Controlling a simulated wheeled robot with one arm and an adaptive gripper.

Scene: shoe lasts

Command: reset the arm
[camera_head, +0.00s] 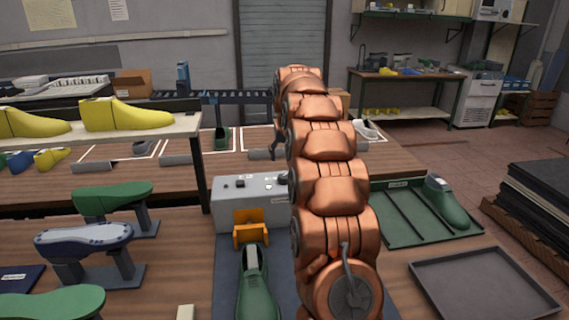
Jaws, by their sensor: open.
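My copper-coloured arm rises through the middle of the head view and stretches away over the workbench. Most of my gripper is hidden behind the arm links. A small dark piece that looks like a finger of my gripper (277,146) shows just left of the arm, above the grey box. My gripper is open, and I see nothing held in it.
A green last (258,285) lies by an orange block (250,230) and a grey box (245,203). Green and blue lasts stand on supports at left, below a shelf (170,130) with yellow lasts. At right are a green tray (400,228) and an empty dark tray (485,285).

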